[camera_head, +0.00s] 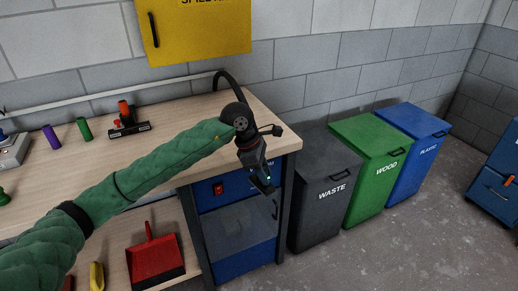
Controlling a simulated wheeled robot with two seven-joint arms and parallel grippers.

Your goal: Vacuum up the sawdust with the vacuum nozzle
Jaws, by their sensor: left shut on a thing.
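My left gripper (263,178) is at the right end of the wooden workbench (190,150), in front of the blue cabinet, pointing down. It is shut on a dark thing, which I take to be the vacuum nozzle; my black wrist and fingers largely hide it. A black hose (229,77) arches up from the back of the bench and runs down behind my wrist. I cannot make out any sawdust. My right gripper is not in view.
Waste (318,205), wood (364,187) and plastic (412,165) bins stand to the right. A red dustpan (155,262) lies on the lower shelf. A black tool with a red knob (128,122) and purple (51,137) and green (84,129) cylinders are on the bench.

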